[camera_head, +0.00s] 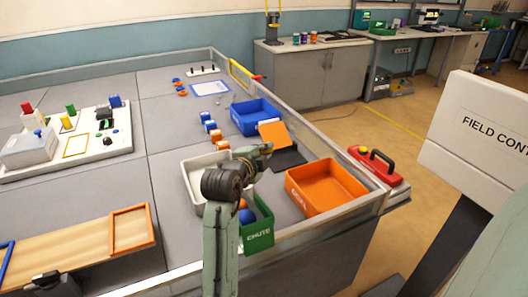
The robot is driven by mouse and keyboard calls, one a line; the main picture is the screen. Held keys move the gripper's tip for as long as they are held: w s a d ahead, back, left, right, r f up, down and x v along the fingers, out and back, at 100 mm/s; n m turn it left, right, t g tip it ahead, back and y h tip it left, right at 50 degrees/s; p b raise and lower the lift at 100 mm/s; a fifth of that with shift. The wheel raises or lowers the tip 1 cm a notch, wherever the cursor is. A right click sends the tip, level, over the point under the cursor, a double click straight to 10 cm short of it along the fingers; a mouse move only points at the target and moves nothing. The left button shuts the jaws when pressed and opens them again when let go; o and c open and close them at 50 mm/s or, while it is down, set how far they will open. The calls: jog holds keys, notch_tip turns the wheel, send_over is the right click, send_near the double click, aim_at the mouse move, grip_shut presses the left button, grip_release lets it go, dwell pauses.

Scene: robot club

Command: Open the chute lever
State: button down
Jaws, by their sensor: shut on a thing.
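A green bin (258,236) marked CHUTE stands near the front right of the walled field, with a blue ball and an orange piece in it. My arm rises in front of it and hides part of it. My gripper (267,149) is small and partly hidden by my arm, above the field between the white tray and a dark plate. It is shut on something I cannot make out. A tilted orange panel (275,133) is just behind it. I cannot pick out the chute lever for sure. A yellow bar (241,74) with a red end is on the far right wall.
A white tray (192,186), an orange bin (326,186) and a blue bin (255,116) stand close around. A dark plate (289,160) lies beside the orange bin. Several blue and orange blocks line the middle. A red case (378,168) sits outside the wall.

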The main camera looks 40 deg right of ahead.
jog(key=shift+r, duration=0.15)
jog(key=f+b, duration=0.1)
jog(key=b, duration=0.2)
jog(key=shift+s+a+f, duration=0.1)
jog(key=shift+s+f, duration=0.05)
jog(key=shift+s, duration=0.05)
jog(key=s+f+b, duration=0.1)
jog(key=b, duration=0.1)
jog(key=s+f+b, duration=0.1)
jog(key=b, duration=0.1)
jog(key=shift+a+m+t+h, duration=0.2)
jog(key=shift+m+t+h, duration=0.2)
jog(key=c, duration=1.6)
grip_release()
jog(key=shift+a, duration=0.1)
jog(key=v, duration=1.1)
jog(key=shift+s+a, duration=0.25)
jog(key=shift+a, duration=0.05)
